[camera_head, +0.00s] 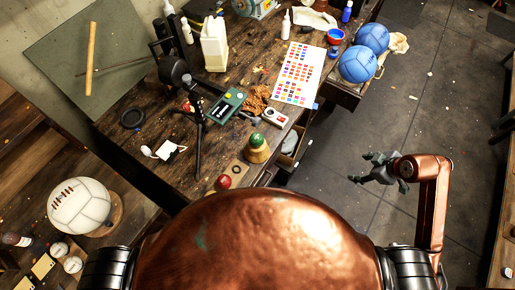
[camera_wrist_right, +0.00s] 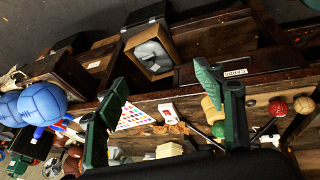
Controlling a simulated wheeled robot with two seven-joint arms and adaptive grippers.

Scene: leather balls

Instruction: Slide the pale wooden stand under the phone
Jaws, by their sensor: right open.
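I cannot single out a phone with certainty. A green device with a dark screen (camera_head: 226,105) and a small white device with a red part (camera_head: 275,117) lie farther back on the bench. My right gripper (camera_head: 361,169) is open and empty over the floor, right of the bench and apart from it. In the right wrist view its two green fingers (camera_wrist_right: 160,78) stand wide apart. My left gripper is not in view.
The workbench (camera_head: 150,100) is cluttered. A black tripod (camera_head: 199,140) and a green-and-yellow bell-shaped object (camera_head: 257,149) stand near the pale piece. An open drawer (camera_wrist_right: 153,52) juts out from the bench. Blue balls (camera_head: 357,64) sit at the far right. The grey floor (camera_head: 440,100) is mostly clear.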

